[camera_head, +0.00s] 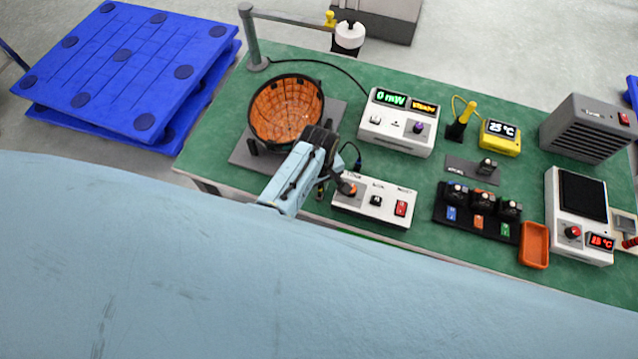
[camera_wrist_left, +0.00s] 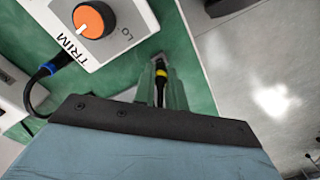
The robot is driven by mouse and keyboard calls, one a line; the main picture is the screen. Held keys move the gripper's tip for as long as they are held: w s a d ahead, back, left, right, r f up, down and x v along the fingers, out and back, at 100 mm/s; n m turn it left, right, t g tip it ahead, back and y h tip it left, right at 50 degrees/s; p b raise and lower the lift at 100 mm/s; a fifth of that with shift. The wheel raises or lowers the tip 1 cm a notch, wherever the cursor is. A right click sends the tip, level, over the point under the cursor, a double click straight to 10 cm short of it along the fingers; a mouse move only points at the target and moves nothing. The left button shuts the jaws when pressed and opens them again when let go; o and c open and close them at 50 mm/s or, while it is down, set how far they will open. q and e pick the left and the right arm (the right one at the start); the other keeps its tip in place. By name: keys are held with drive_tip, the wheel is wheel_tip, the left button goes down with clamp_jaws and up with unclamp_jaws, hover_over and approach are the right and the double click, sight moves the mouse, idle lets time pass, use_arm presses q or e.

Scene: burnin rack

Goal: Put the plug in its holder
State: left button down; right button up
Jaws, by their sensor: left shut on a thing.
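My left gripper (camera_head: 321,188) is low at the left end of the white control box (camera_head: 372,203) with the orange knob. It also shows in the left wrist view (camera_wrist_left: 161,85), shut on a slim black plug (camera_wrist_left: 160,94) with a yellow band. The plug is between the fingers, apart from the box's side. In the head view it is mostly hidden by the arm. A black stand (camera_head: 456,131) with a yellow-handled tool is at the back. I cannot tell which item is the plug's holder. My right gripper is out of view.
The orange-lined bowl (camera_head: 287,108) stands just behind my left arm. Meters, a black rack (camera_head: 477,214) and an orange tray (camera_head: 535,244) fill the right. The green table's (camera_head: 215,150) left edge is clear.

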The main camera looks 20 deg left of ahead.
use_arm(q)
drive_tip(key=shift+f+b, duration=0.4)
drive_tip(key=shift+f, duration=0.2)
drive_tip(key=c, duration=1.4)
unclamp_jaws()
drive_tip(key=shift+o, duration=0.2)
drive_tip(key=shift+r, duration=0.1)
wheel_tip(320, 180, up, 13)
drive_tip(key=p, duration=0.2)
